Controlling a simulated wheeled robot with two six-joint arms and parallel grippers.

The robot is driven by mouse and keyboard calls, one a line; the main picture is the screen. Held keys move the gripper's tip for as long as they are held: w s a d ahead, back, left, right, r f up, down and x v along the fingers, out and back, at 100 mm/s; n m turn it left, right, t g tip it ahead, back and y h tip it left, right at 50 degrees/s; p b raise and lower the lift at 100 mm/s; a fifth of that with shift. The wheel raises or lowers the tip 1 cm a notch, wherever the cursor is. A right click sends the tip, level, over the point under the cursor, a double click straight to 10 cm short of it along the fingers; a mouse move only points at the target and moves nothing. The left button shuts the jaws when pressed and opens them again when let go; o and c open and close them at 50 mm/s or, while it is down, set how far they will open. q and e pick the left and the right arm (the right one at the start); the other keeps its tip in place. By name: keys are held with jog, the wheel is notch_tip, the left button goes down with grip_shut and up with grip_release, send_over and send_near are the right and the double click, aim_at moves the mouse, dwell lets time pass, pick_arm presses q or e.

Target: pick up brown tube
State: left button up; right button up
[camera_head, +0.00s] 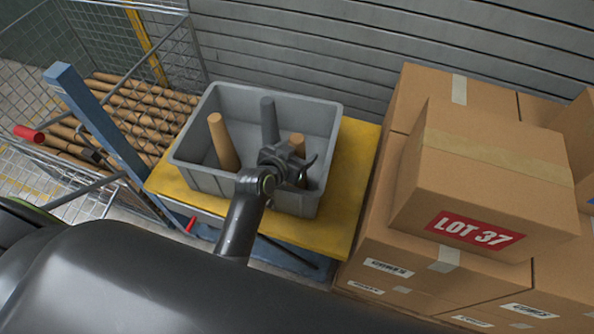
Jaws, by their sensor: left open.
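A grey bin (190,179) stands on a yellow platform (335,215). A brown tube (224,143) leans in the left part of the bin. A second, shorter-looking brown tube (298,141) shows behind my left gripper, its lower part hidden. A dark grey tube (269,120) stands between them toward the back. My left gripper (307,172) is over the right part of the bin, open, with its fingers close to the second brown tube. I cannot tell whether they touch it. My right gripper is not in view.
A wire cage (120,62) with several long brown tubes (140,105) is at the left. A blue post (95,120) rises beside the bin. Stacked cardboard boxes (490,165) stand close on the right. A grey slatted wall (300,45) is behind.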

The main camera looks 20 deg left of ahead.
pick_arm(q)
jog(key=shift+c, duration=0.2)
jog(key=c, duration=1.3)
jog(key=shift+o, duration=0.2)
jog(key=shift+r, duration=0.1)
